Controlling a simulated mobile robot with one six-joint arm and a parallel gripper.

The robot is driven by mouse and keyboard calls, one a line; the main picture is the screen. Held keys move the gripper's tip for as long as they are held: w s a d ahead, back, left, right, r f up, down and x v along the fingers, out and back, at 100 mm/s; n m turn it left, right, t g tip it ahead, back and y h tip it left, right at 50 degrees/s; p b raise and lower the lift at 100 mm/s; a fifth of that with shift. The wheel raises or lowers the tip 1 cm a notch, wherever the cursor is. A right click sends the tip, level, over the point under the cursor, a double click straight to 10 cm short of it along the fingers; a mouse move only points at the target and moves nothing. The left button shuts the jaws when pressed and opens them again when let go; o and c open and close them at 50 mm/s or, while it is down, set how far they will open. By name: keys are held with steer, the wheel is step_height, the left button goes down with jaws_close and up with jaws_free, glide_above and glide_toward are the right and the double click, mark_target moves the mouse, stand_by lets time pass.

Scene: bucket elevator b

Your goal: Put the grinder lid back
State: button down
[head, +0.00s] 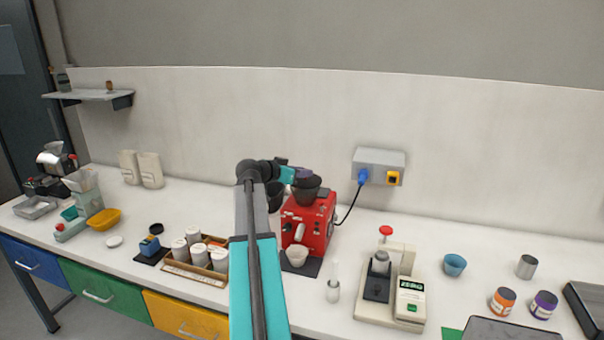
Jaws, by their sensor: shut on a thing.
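The red grinder (321,222) stands on the bench just right of my arm, with a dark hopper (307,190) on top. My gripper (296,175) is at the hopper's upper left edge, shut on a small dark purplish piece that looks like the grinder lid (304,174). The lid is at the hopper's mouth. I cannot tell whether it touches the rim or is just above it. My arm hides part of the grinder's left side and a dark round thing behind it.
A pale cup (296,256) stands at the grinder's front. A cord runs from the grinder to a wall socket box (379,166). A scale-like device (392,290) stands to the right and a wooden rack of jars (196,262) to the left. A blue cup (455,265) stands farther right.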

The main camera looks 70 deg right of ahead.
steer(key=shift+f, duration=0.2)
steer(key=c, duration=1.5)
jaws_free()
steer(key=shift+c, duration=0.2)
steer(key=shift+r, duration=0.3)
steer(key=shift+r+p, duration=0.45)
steer(key=shift+p, duration=0.4)
steer(key=b+v, duration=0.4)
steer(key=v, duration=0.8)
steer(key=shift+f, duration=0.15)
